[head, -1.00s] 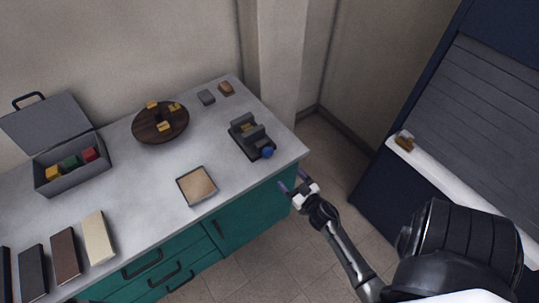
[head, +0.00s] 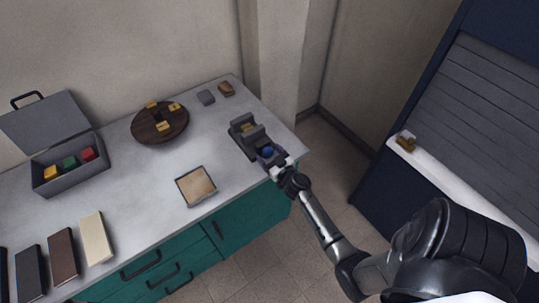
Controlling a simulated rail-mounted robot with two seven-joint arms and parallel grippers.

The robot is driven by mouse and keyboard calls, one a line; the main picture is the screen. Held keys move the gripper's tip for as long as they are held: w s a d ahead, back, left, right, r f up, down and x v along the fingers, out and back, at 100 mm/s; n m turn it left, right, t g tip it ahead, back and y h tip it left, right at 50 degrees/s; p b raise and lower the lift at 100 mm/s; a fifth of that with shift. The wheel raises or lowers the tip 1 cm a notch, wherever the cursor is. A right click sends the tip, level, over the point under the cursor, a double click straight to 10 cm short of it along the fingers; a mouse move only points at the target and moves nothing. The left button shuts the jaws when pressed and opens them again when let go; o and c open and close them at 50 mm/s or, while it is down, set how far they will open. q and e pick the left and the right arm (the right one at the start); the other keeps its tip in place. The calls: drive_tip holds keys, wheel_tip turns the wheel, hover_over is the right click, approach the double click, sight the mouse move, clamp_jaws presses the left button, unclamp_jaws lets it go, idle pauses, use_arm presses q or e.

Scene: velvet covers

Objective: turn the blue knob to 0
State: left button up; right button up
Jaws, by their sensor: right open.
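The blue knob (head: 267,152) is on the front end of a small dark device (head: 243,132) near the right end of the grey countertop. My right gripper (head: 271,158) is at the knob, with its open fingers on either side of it. I cannot tell whether the fingers touch the knob. The dial marks and the 0 are too small to see. My left gripper is not in view.
A round wooden tray (head: 147,131) with yellow blocks, an open grey box (head: 42,178) with coloured blocks, and a shallow square tray (head: 180,186) stand on the countertop (head: 140,190). Two small blocks lie at the back. Several flat slabs lie at the left front.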

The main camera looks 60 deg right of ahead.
drive_tip(key=shift+w, duration=0.2)
drive_tip(key=shift+c, duration=0.3)
drive_tip(key=c, duration=0.9)
drive_tip(key=shift+o, duration=0.2)
drive_tip(key=shift+d+n, duration=0.1)
drive_tip(key=shift+n, duration=2)
drive_tip(key=o, duration=0.9)
drive_tip(key=shift+s, duration=0.15)
drive_tip(key=v, duration=1.3)
drive_tip(key=shift+s+a+p, duration=0.2)
drive_tip(key=shift+s+p, duration=0.05)
drive_tip(key=shift+p, duration=0.1)
